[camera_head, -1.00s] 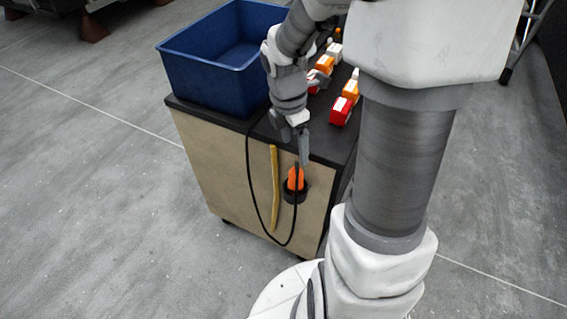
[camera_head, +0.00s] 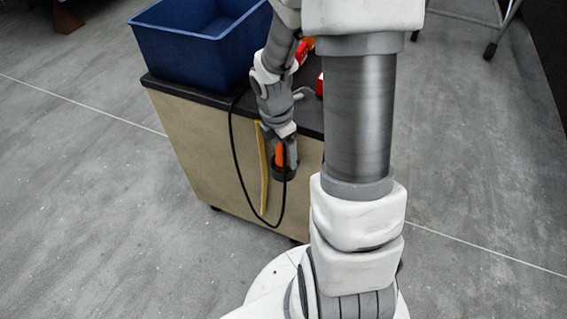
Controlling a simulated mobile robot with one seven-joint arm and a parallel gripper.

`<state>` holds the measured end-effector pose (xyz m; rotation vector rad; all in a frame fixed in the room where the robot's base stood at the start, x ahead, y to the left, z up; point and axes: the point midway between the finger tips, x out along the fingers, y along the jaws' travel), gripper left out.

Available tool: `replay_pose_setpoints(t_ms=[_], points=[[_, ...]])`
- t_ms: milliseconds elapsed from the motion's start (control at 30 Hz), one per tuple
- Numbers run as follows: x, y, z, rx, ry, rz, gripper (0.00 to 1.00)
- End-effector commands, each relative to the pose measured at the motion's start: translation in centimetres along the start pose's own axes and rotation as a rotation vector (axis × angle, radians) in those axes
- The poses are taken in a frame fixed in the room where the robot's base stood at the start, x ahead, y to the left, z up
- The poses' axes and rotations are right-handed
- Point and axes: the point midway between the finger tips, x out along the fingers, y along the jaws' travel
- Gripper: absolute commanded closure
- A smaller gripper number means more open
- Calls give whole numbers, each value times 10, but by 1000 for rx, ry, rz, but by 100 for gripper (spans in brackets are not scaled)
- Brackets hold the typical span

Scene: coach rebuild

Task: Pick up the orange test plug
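The orange test plug (camera_head: 280,157) stands upright in a dark round holder (camera_head: 284,174) on the side of the cart. A black cable hangs from it in a loop down the cart's side. My gripper (camera_head: 279,146) points down over the plug, with one finger on each side of its upper part. The fingers look spread wider than the plug. The arm partly hides the plug's top, and I cannot tell whether a finger touches it.
The beige cart (camera_head: 195,150) has a dark top with a blue bin (camera_head: 190,50) at its left. A yellow strip (camera_head: 263,175) runs down its side, left of the plug. Red items on the top are mostly hidden by my arm.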

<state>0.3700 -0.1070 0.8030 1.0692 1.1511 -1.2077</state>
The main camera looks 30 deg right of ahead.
Motion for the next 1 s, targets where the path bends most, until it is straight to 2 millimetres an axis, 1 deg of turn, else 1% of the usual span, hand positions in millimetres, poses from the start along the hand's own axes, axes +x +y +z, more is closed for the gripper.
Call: replay_pose_setpoints(t_ms=[167, 300, 367, 400, 467, 600, 633, 1000], points=[[-1, 0, 0, 0, 0, 1, 16], [-1, 0, 0, 0, 0, 1, 41], [-1, 0, 0, 0, 0, 1, 52], [-1, 0, 0, 0, 0, 1, 59], [-1, 0, 0, 0, 0, 1, 70], [-1, 0, 0, 0, 0, 1, 95], [-1, 0, 0, 0, 0, 1, 100], [-4, 0, 0, 0, -1, 2, 100]])
